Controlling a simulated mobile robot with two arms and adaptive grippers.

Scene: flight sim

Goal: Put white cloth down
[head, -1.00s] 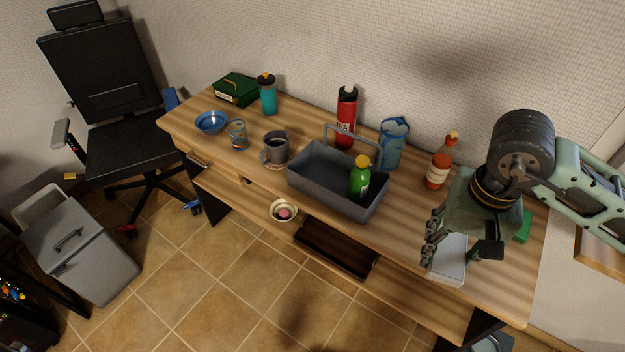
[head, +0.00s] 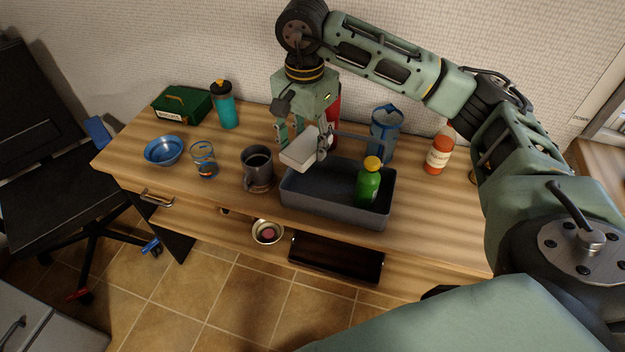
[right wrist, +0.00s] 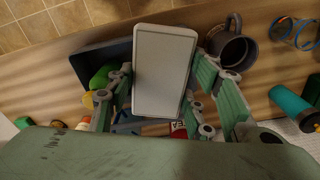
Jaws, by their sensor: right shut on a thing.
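The white cloth (head: 301,154) looks like a flat, stiff rectangular block with rounded corners. My right gripper (head: 304,141) is shut on it and holds it tilted above the back left part of the grey caddy (head: 331,212). In the right wrist view the white cloth (right wrist: 165,72) lies between the two green fingers and covers part of the caddy. Whether the cloth touches the caddy is hard to tell. My left gripper is not in view.
A green bottle (head: 368,188) stands in the caddy's right part. A dark mug (head: 257,170), a glass (head: 204,160) and a blue bowl (head: 164,151) stand to the left. A blue bag (head: 384,135) and a sauce bottle (head: 438,155) stand to the right.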

